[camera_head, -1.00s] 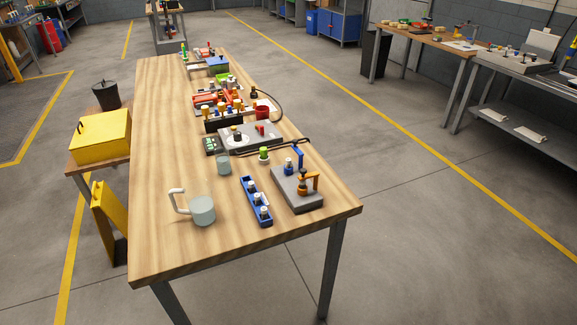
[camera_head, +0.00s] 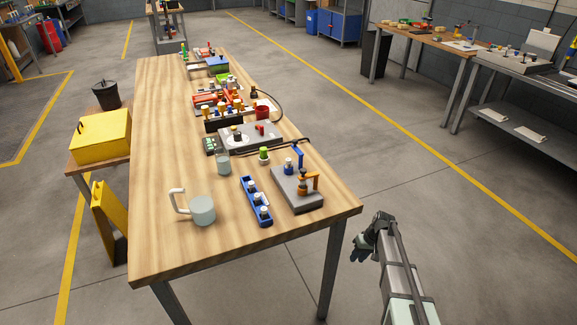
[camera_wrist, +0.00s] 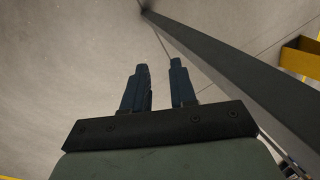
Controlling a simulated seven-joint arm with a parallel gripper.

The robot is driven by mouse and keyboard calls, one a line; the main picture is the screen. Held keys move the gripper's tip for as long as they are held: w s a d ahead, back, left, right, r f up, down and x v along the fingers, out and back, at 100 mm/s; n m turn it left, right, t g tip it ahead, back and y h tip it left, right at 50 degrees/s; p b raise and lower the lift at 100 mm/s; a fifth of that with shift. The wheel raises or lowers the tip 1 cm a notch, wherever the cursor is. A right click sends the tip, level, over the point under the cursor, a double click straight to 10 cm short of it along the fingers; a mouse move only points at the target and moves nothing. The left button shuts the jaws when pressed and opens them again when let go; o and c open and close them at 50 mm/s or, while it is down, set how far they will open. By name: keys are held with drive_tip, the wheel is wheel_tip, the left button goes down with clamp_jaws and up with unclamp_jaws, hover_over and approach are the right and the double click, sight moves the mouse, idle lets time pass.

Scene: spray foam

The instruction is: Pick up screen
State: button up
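I cannot pick out a screen for certain among the small items on the wooden table (camera_head: 165,150). My gripper (camera_head: 358,251) is beside the table's near right corner, off the tabletop and apart from everything on it. In the wrist view my gripper (camera_wrist: 158,67) shows two dark fingers with a clear gap between them. It is open, with nothing between the fingers. Below it are the grey floor and a table leg (camera_wrist: 215,68).
Near the table's front are a mug (camera_head: 202,211), a clear glass container (camera_head: 223,162), a blue rack (camera_head: 249,188) and a grey plate (camera_head: 285,182) with blue and orange fittings. Many items crowd the far end. A yellow box (camera_head: 101,137) stands left. The table's left side is clear.

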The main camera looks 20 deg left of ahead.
drive_tip(key=w+a+r+n+t+y, duration=0.1)
drive_tip(key=w+a+r, duration=0.5)
drive_tip(key=w+r, duration=0.15)
drive_tip(key=w+a+r+n+t+y, duration=0.1)
drive_tip(key=w+a+r+n, duration=0.1)
drive_tip(key=w+a+r, duration=0.5)
drive_tip(key=w+a+r+n, duration=0.1)
drive_tip(key=w+a+r, duration=0.25)
drive_tip(key=r, duration=0.35)
drive_tip(key=w+a+r+n+y, duration=0.15)
drive_tip(key=a+r, duration=0.25)
drive_tip(key=r, duration=0.4)
drive_tip(key=w+a+r, duration=0.3)
drive_tip(key=w+r, duration=0.1)
drive_tip(key=r, duration=0.3)
drive_tip(key=n+h, duration=0.5)
drive_tip(key=n, duration=0.2)
approach(289, 159)
drive_tip(key=shift+g, duration=0.3)
drive_tip(key=f, duration=0.4)
drive_tip(key=shift+w+a+f, duration=0.1)
drive_tip(key=shift+a+f, duration=0.05)
drive_tip(key=shift+a, duration=0.2)
drive_tip(key=shift+a+f, duration=0.2)
drive_tip(key=shift+f, duration=2.45)
clamp_jaws()
